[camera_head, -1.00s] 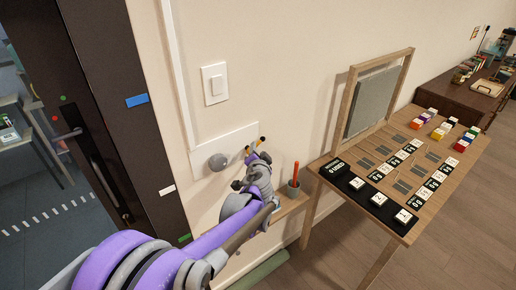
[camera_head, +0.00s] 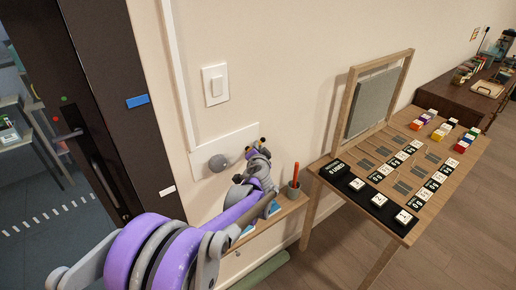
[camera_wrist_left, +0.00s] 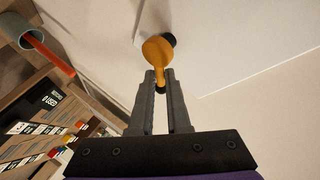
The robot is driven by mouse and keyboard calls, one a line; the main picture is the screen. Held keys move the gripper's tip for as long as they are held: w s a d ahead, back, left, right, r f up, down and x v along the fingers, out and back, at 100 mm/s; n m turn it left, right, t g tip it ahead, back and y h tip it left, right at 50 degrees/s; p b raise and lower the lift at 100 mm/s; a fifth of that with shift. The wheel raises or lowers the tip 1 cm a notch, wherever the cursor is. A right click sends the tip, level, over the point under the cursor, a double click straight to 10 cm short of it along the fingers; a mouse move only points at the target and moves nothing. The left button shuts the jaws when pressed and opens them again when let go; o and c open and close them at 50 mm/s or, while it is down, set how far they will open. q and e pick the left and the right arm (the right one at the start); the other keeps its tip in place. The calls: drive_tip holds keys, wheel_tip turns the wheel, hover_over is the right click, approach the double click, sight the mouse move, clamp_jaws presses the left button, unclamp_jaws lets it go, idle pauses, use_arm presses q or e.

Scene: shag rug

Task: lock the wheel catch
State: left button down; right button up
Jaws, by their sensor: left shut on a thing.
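In the left wrist view, an orange lever with a rounded head (camera_wrist_left: 157,49) sits on a dark round mount against the pale surface. The narrow end of the lever lies between the fingertips of my left gripper (camera_wrist_left: 160,77), which is shut on it. In the head view the gripper mostly hides the lever. My right gripper is not in view.
A small wooden shelf (camera_head: 270,222) below the plate holds a grey cup (camera_head: 293,191) with an orange stick. A wooden table (camera_head: 345,211) with black-and-white blocks stands to the right. A dark door (camera_head: 125,75) is at left, a light switch (camera_head: 215,86) above.

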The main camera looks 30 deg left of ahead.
use_arm(q)
drive_tip(key=shift+w+d+f+m+g+b, duration=0.1)
drive_tip(key=shift+w+f+m+g+b, duration=0.1)
drive_tip(key=shift+m+g+b, duration=0.5)
drive_tip(key=c, duration=0.9)
unclamp_jaws()
drive_tip(key=shift+s+r, duration=0.1)
drive_tip(key=v, duration=1)
drive_tip(key=shift+s+d+r, duration=0.15)
drive_tip(key=shift+s+d, duration=0.05)
